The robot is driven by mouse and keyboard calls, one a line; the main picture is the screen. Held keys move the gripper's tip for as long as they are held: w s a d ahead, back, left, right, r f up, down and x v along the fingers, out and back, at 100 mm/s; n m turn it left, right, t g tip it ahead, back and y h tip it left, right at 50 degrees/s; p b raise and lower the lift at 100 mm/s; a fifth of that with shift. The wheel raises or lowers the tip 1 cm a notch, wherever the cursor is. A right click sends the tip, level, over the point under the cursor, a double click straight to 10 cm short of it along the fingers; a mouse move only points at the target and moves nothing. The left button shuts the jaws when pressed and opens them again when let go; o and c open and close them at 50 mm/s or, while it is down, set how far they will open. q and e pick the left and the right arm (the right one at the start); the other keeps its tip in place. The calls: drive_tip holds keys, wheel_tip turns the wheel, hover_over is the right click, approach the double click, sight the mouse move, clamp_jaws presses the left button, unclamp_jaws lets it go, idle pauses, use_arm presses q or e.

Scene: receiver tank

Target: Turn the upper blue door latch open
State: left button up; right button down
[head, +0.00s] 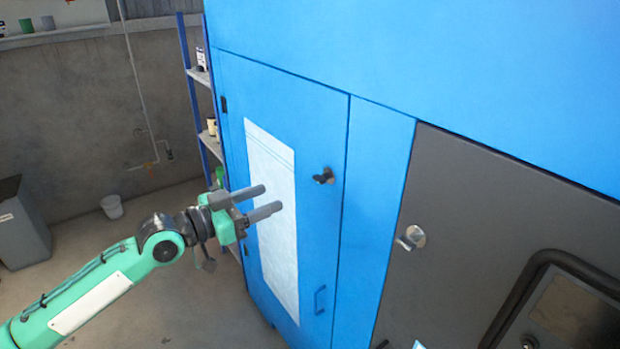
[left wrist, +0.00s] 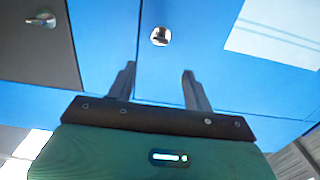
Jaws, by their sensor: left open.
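The upper door latch (head: 324,176) is a small dark handle on a round plate near the right edge of the blue door (head: 318,240). In the left wrist view the latch (left wrist: 160,36) lies ahead of the fingers, roughly midway between them. My left gripper (head: 268,199) is open and empty, to the left of the latch in the head view, in front of the white sheet (head: 272,210). In the left wrist view its fingers (left wrist: 160,76) are spread and apart from the latch. My right gripper is not in view.
A grey panel (head: 480,220) with a metal latch (head: 410,238) stands to the right.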

sight(316, 179)
use_arm(q)
drive_tip(key=p+x, duration=0.4)
drive_tip(key=x, duration=0.6)
drive_tip(key=shift+w+d+r, duration=0.1)
drive_tip(key=shift+w+d, duration=0.1)
drive_tip(key=shift+d, duration=0.1)
drive_tip(key=shift+w+d, duration=0.4)
drive_tip(key=shift+d, duration=0.15)
drive_tip(key=shift+c, duration=0.2)
drive_tip(key=c, duration=0.9)
drive_tip(key=shift+c, duration=0.2)
